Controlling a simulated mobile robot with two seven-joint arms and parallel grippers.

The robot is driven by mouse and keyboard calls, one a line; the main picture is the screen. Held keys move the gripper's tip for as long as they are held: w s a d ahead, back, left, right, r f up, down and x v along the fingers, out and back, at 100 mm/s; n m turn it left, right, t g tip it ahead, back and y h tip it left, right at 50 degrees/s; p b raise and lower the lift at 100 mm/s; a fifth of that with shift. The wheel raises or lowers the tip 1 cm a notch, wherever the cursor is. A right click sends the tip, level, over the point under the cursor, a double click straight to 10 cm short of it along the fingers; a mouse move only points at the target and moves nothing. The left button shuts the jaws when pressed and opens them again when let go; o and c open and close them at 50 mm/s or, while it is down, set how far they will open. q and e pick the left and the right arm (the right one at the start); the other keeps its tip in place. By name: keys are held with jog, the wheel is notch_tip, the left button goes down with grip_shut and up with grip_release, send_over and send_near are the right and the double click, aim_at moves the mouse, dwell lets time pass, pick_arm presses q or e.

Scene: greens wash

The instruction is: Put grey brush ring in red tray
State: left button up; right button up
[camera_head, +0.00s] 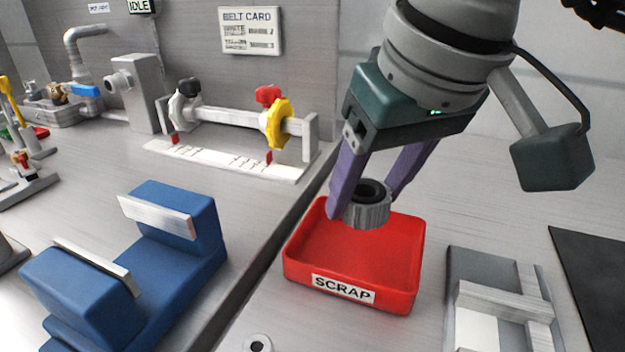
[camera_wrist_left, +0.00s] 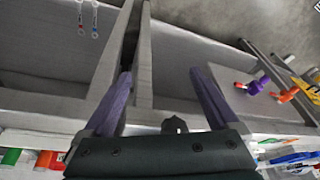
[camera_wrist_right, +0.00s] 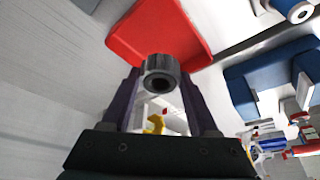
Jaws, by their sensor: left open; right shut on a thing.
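The grey brush ring (camera_head: 367,211) is a short ribbed cylinder with a dark hole. My right gripper (camera_head: 365,200) is shut on it, with a purple finger on each side, and holds it over the back part of the red tray (camera_head: 350,262). The tray is labelled SCRAP and its visible floor is empty. In the right wrist view the ring (camera_wrist_right: 160,66) sits between the fingertips with the red tray (camera_wrist_right: 130,35) behind it. My left gripper (camera_wrist_left: 160,90) is open and empty in the left wrist view and is not in the head view.
A blue vise (camera_head: 170,235) stands left of the tray, beyond a panel edge. A grey fixture (camera_head: 500,310) lies to the right. Behind, a rod with a yellow wheel (camera_head: 277,124) stands on a white strip. A small metal ring (camera_head: 257,343) lies in front.

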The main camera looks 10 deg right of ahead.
aim_at(360, 260)
notch_tip(360, 260, down, 6)
jog(key=shift+r, duration=0.1)
jog(key=shift+w, duration=0.1)
jog(key=shift+b, duration=0.4)
jog(key=o, duration=1.3)
jog(key=shift+o, duration=0.2)
jog(key=shift+r+p, duration=0.3)
jog(key=shift+p, duration=0.05)
jog(key=v, duration=1.1)
jog(key=shift+s+r+p, duration=0.2)
jog(key=shift+s+p, duration=0.05)
jog(key=shift+p, duration=0.2)
